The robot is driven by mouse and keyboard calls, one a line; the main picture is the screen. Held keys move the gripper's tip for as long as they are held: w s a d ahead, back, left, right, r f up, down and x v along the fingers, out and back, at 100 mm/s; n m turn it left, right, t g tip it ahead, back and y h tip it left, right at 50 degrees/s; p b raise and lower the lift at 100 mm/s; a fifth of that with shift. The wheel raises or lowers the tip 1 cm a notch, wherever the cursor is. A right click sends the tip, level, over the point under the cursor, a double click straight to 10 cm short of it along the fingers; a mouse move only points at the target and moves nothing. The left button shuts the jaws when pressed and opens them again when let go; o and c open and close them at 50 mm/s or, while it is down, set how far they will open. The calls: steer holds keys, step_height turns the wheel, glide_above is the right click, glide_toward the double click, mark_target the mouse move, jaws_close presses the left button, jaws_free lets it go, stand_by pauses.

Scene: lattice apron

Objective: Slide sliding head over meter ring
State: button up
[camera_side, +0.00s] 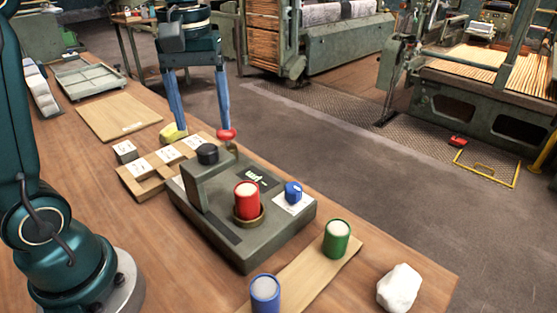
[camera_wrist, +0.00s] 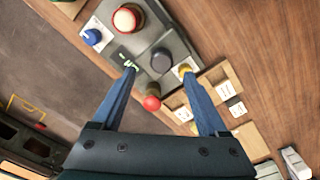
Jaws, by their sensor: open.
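The sliding head (camera_side: 192,186) is a grey-green upright on the left part of the grey-green tester base (camera_side: 242,252). It carries a black round cap (camera_side: 207,153), also in the wrist view (camera_wrist: 162,60), and a red knob (camera_side: 227,134) on its far side, also in the wrist view (camera_wrist: 152,103). The brass meter ring (camera_side: 249,222) lies to the right of the head, with a red, pale-topped cylinder (camera_side: 246,201) standing in it; the cylinder also shows in the wrist view (camera_wrist: 127,18). My gripper (camera_side: 202,131) is open and empty, fingers pointing down near the head. In the wrist view its fingertips (camera_wrist: 157,71) flank the black cap; contact is unclear.
A blue knob (camera_side: 293,192) sits on the base. A green cylinder (camera_side: 336,239) and a blue cylinder (camera_side: 265,293) stand on a board at the front, beside a white lump (camera_side: 399,288). A wooden tray with labelled blocks (camera_side: 140,168) is left of the tester. Bare table lies front left.

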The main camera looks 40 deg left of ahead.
mark_target(207, 148)
steer(key=shift+a+f, duration=0.15)
steer(key=shift+f, duration=2.7)
jaws_close()
